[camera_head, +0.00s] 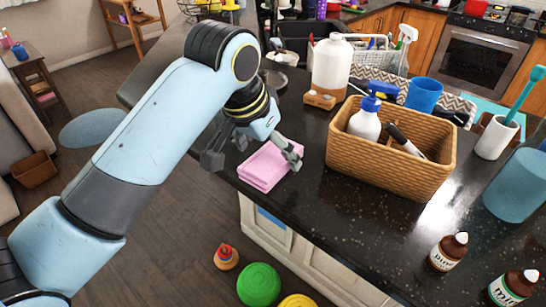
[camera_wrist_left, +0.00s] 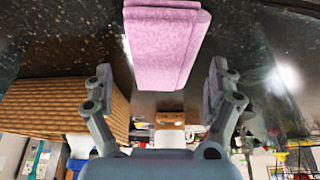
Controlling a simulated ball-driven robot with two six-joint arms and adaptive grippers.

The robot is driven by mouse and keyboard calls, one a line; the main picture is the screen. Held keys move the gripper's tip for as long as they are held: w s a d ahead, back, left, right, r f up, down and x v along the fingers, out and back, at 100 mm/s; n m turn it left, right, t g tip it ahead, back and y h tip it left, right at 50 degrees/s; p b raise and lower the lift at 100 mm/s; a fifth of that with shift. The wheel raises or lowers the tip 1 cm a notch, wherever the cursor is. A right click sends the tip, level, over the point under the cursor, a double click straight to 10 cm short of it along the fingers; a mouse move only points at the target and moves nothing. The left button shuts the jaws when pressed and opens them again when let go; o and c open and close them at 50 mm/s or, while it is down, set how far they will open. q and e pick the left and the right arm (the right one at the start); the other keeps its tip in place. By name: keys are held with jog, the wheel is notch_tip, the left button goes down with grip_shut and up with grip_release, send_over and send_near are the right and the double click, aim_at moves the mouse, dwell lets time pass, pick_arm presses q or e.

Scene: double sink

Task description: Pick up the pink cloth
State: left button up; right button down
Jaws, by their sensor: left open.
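The pink cloth (camera_head: 264,168) lies folded on the dark speckled counter near its front left edge in the head view. My left gripper (camera_head: 252,153) is open, with its fingers spread on either side of the cloth's far part. In the left wrist view, the cloth (camera_wrist_left: 165,45) runs from the top edge down between the two open fingers of my left gripper (camera_wrist_left: 161,82). Neither finger visibly touches it there. My right gripper is not in view.
A wicker basket (camera_head: 365,168) with a spray bottle (camera_head: 366,120) stands just right of the cloth. A large white bottle (camera_head: 331,65) stands behind. The dark counter (camera_head: 310,215) is clear in front of the basket. Small brown bottles (camera_head: 447,252) stand at the lower right.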

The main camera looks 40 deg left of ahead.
aim_at(271, 159)
pick_arm(q)
jog(key=shift+x, duration=1.15)
jog(key=c, duration=1.2)
notch_tip(271, 159, up, 10)
jog(key=shift+r+b, duration=0.1)
jog(key=shift+b, duration=0.45)
jog(key=o, duration=0.5)
jog(key=c, duration=0.4)
jog(key=shift+s, duration=0.1)
jog(key=shift+c, duration=0.3)
